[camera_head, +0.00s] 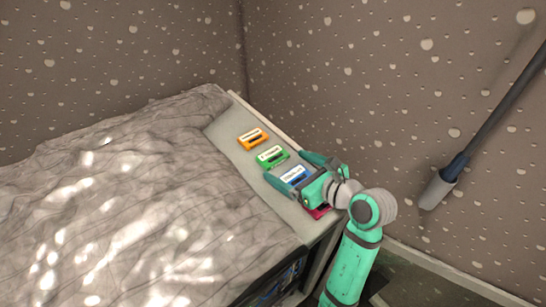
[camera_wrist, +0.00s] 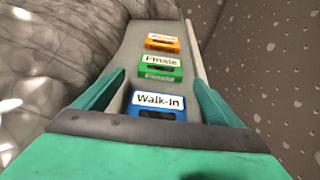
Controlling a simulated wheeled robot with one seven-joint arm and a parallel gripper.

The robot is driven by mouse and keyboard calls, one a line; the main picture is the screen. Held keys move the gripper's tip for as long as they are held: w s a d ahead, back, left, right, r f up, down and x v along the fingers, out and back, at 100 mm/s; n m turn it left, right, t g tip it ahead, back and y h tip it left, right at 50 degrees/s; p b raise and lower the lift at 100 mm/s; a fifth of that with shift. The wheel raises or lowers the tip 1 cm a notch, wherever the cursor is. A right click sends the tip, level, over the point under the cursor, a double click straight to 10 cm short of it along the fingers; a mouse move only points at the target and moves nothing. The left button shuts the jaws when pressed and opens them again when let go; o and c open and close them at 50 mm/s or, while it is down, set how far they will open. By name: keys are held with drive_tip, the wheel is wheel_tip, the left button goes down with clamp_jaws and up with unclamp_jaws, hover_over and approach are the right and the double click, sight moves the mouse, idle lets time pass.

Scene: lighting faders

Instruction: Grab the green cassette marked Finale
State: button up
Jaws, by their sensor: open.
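The green cassette (camera_head: 271,157) lies in a row on a grey ledge, between an orange one and a blue one. In the wrist view its white label reads Finale on the green cassette (camera_wrist: 160,67), straight ahead beyond the blue cassette. My gripper (camera_head: 292,173) is open and empty, with its fingers on either side of the blue cassette (camera_wrist: 158,102), labelled Walk-In. My gripper (camera_wrist: 158,91) is apart from the green cassette, which sits just past the fingertips. Whether the fingers touch the ledge cannot be told.
An orange cassette (camera_head: 253,138) lies beyond the green one. A red cassette (camera_head: 318,211) is partly hidden under my gripper. A rumpled grey cloth (camera_head: 120,200) covers the surface at left. A raised edge and spotted wall (camera_head: 420,90) bound the ledge (camera_head: 223,133) at right.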

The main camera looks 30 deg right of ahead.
sight(277, 160)
drive_tip(key=shift+x, duration=1.65)
drive_tip(key=c, duration=1.2)
drive_tip(key=shift+o, duration=0.2)
drive_tip(key=shift+r, duration=0.2)
